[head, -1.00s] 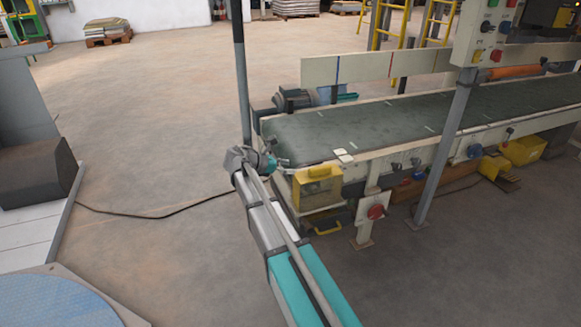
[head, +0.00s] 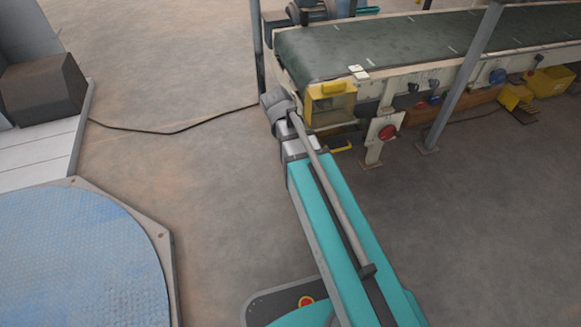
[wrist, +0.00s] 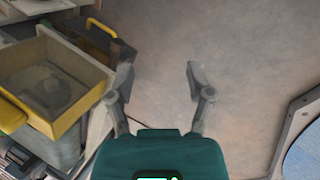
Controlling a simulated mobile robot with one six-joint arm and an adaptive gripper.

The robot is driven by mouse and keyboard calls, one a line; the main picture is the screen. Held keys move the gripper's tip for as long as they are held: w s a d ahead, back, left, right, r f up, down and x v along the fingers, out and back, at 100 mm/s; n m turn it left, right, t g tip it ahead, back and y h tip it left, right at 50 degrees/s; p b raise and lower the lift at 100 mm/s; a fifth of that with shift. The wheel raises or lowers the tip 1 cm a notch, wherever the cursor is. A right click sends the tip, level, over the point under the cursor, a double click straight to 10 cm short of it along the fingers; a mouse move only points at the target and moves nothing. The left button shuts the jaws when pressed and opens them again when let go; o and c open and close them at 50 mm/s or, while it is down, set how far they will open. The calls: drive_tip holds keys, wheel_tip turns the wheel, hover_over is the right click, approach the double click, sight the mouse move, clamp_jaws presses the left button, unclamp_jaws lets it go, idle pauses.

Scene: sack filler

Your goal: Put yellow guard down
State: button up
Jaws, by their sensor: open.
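The yellow guard (head: 330,103) is a yellow frame with a see-through panel, on the near end of the conveyor. It also shows in the wrist view (wrist: 88,118), at the left, with a yellow handle on its far-left side. A round dark part shows behind its panel. My gripper (wrist: 160,78) is open and empty, over bare floor to the right of the guard and apart from it. In the head view my arm hides the gripper.
The conveyor (head: 420,45) runs off to the right, with a grey post (head: 462,85) before it. A second yellow handle (head: 337,148) sits low under the guard. A blue round platform (head: 75,260) is at the lower left. Bare floor lies between.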

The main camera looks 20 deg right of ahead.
drive_tip(key=s+a+f+m+y, duration=0.1)
drive_tip(key=s+a+m+y, duration=0.3)
drive_tip(key=s, duration=0.4)
drive_tip(key=shift+a+f+m, duration=0.15)
drive_tip(key=shift+a+m, duration=0.55)
drive_tip(key=shift+m, duration=0.3)
wheel_tip(320, 180, up, 43)
drive_tip(key=p, duration=4.3)
drive_tip(key=shift+c, duration=0.3)
drive_tip(key=shift+c, duration=0.5)
